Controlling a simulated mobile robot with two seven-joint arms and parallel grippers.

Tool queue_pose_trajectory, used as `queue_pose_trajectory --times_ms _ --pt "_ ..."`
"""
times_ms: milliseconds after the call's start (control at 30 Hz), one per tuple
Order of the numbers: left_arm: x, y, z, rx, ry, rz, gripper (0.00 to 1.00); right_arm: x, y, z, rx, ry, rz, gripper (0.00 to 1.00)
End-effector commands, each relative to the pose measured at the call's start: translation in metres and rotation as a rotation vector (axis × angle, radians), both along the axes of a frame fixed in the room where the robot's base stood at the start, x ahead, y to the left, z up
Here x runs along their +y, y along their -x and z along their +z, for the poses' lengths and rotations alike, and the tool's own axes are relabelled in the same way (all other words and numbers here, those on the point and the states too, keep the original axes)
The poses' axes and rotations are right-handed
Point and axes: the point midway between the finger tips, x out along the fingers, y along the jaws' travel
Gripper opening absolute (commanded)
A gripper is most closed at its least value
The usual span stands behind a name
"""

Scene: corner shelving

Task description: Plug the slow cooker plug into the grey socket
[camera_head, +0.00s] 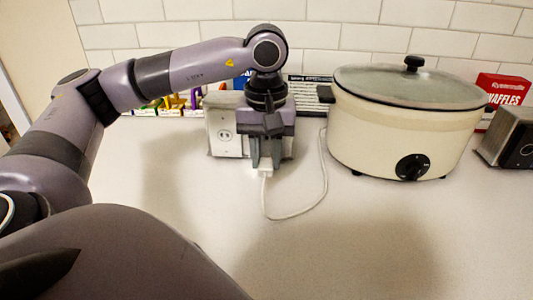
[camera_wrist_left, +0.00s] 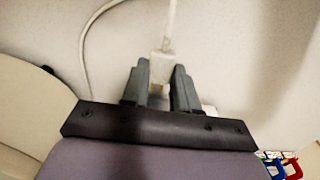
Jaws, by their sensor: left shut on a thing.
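The cream slow cooker (camera_head: 400,130) with a glass lid stands on the counter at the right of the head view. Its white cord (camera_head: 325,180) loops to the white plug (camera_head: 265,172). The grey socket box (camera_head: 225,133) with a pale outlet face stands just left of and partly behind my left gripper (camera_head: 265,162). My left gripper points down and is shut on the plug. In the left wrist view, the plug (camera_wrist_left: 160,65) sits between the fingers (camera_wrist_left: 160,82) with its cord (camera_wrist_left: 170,25) leading away. The plug's prongs are hidden. My right gripper is not seen.
A red waffle box (camera_head: 502,92) and a metal appliance (camera_head: 508,138) stand right of the cooker. Small colourful items (camera_head: 178,103) and a dark-striped box (camera_head: 308,92) line the tiled wall. The front counter (camera_head: 350,240) is clear.

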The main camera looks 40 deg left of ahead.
Motion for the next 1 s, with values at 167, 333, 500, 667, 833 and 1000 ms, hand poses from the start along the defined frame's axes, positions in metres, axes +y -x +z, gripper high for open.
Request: queue_pose_trajectory --times_ms 167,333,500,667,833,1000 --pt "0.006 -0.008 0.000 -0.001 0.001 0.003 0.00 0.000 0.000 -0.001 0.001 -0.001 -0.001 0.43" --pt "0.016 -0.021 0.000 0.000 0.001 0.003 0.00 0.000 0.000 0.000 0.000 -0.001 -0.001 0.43" --pt "0.026 -0.033 0.001 -0.001 0.002 0.003 0.00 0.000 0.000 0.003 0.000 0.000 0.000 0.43" --pt "0.033 -0.041 0.001 -0.001 0.001 0.002 0.00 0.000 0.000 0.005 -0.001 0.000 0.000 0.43" --pt "0.037 -0.044 0.000 -0.001 0.001 0.000 0.00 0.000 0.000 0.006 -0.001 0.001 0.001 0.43" --pt "0.037 -0.045 0.000 -0.001 0.001 0.000 0.00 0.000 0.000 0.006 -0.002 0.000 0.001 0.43"
